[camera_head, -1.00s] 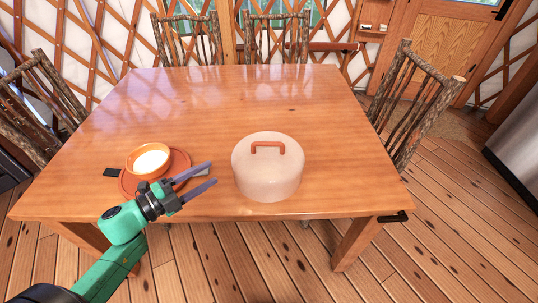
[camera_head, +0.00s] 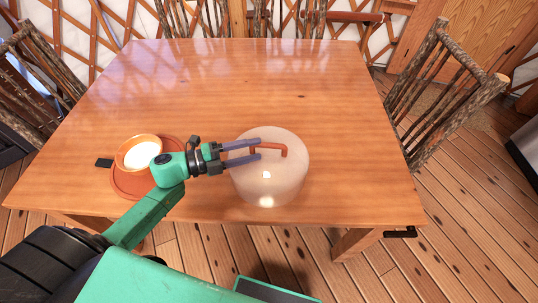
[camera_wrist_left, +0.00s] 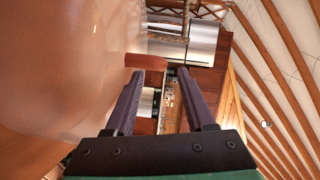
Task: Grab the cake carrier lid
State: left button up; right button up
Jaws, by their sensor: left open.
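The cake carrier lid (camera_head: 272,185) is a pale, translucent pinkish dome at the table's near middle. Its orange-red handle (camera_head: 272,149) arches over the top. My left gripper (camera_head: 258,149) comes in from the left, over the lid's top. It is open, its two purple-grey fingers apart at the handle's left end. Nothing is seen clamped between them. In the left wrist view the lid (camera_wrist_left: 60,70) fills the left side as a pale curved surface, and the open fingers (camera_wrist_left: 159,82) point away from the camera. My right gripper is not in view.
A bowl of white food (camera_head: 139,153) sits on a terracotta plate (camera_head: 130,186) left of the lid, close to my left arm. A dark flat item (camera_head: 104,163) lies beside the plate. The wooden table (camera_head: 230,80) is clear behind the lid. Chairs stand around it.

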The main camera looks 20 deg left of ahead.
aim_at(270, 144)
pick_arm(q)
jog(key=shift+w+d+r+p, duration=0.15)
jog(key=shift+w+d+p, duration=0.25)
jog(key=shift+d, duration=0.15)
jog(key=shift+w+d+r+p, duration=0.15)
jog(key=shift+w+d+p, duration=0.1)
jog(key=shift+w+d, duration=0.25)
jog(key=x, duration=0.2)
jog(key=shift+d+f, duration=0.15)
jog(key=shift+d, duration=0.15)
jog(key=shift+w+d+f, duration=0.1)
jog(key=shift+d+f, duration=0.05)
grip_shut()
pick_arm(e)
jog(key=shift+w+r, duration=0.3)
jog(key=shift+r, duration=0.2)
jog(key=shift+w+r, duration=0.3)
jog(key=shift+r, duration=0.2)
